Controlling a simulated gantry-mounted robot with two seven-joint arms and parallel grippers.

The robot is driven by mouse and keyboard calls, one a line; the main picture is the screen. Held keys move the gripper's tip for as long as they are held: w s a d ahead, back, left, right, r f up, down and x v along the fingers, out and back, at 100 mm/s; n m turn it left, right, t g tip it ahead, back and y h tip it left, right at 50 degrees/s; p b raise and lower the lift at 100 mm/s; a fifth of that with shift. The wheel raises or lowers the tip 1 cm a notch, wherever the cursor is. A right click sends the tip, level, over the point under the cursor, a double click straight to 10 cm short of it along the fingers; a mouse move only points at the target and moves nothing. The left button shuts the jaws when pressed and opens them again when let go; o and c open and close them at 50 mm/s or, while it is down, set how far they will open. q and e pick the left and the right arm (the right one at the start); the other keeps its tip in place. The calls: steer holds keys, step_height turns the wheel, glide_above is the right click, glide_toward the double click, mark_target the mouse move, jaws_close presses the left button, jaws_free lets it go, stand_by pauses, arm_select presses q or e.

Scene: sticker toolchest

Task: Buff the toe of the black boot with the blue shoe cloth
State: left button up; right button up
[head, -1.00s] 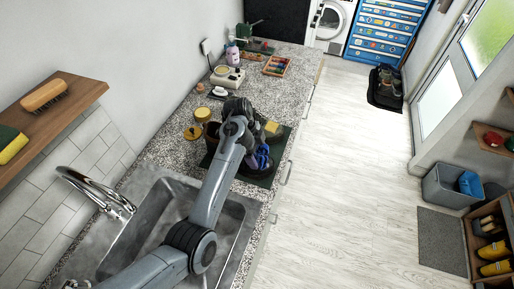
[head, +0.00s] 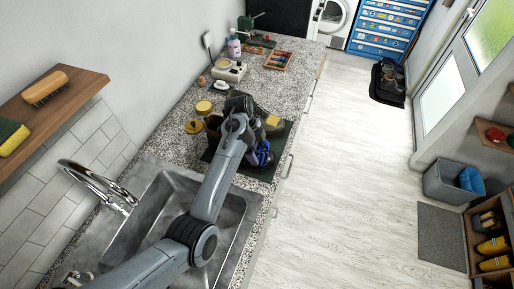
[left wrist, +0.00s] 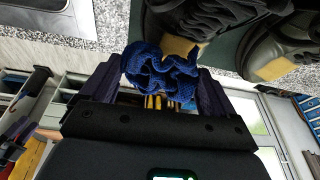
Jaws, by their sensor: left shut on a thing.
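My left gripper (head: 258,152) is shut on the blue shoe cloth (left wrist: 160,72), a bunched knitted piece between its fingers in the left wrist view. A small blue patch of the cloth also shows in the head view, beside the gripper. A dark laced boot (left wrist: 215,18) is just beyond the cloth in the left wrist view. Whether the cloth touches it I cannot tell. A second dark shoe (left wrist: 290,45) stands to the right. In the head view my arm largely hides the footwear on the dark green mat (head: 283,150). My right gripper is not in view.
The sink (head: 150,215) is at the near end of the speckled counter. A wooden shelf (head: 75,82) juts from the left wall. The floor right of the counter is mostly clear.

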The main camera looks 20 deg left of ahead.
arm_select(q)
steer(key=shift+f, duration=0.55)
steer(key=shift+w+a+f+b, duration=0.1)
steer(key=shift+f+b, duration=0.3)
steer(key=shift+b, duration=0.05)
